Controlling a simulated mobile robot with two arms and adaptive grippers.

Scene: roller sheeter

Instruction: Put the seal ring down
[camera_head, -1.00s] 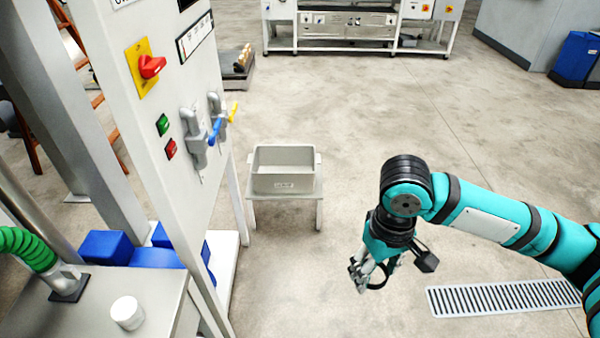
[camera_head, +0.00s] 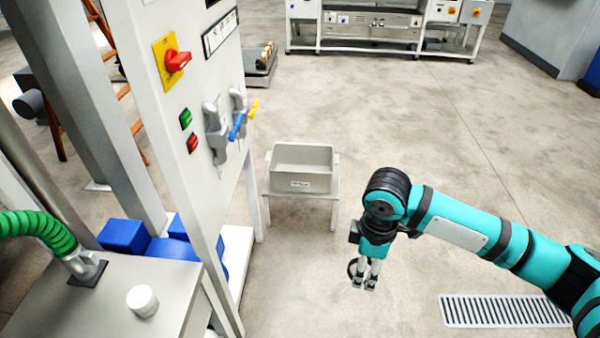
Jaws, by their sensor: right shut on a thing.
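My right gripper (camera_head: 364,286) hangs pointing down in the lower middle of the head view, above the open concrete floor. It is shut on the seal ring (camera_head: 352,268), a thin black ring of which only a small arc shows at the left of the fingers. The rest of the ring is hidden behind the gripper. The ring is held in the air, in front and to the right of a grey bin (camera_head: 303,184). The bin looks empty and stands on a small white table (camera_head: 334,203). My left gripper is not in view.
A white machine panel (camera_head: 200,90) with a red switch, buttons and blue and yellow handles stands at the left. A grey cabinet top (camera_head: 100,315) with a white cylinder (camera_head: 142,301) is at lower left. A floor drain grate (camera_head: 505,311) lies at lower right. The middle floor is clear.

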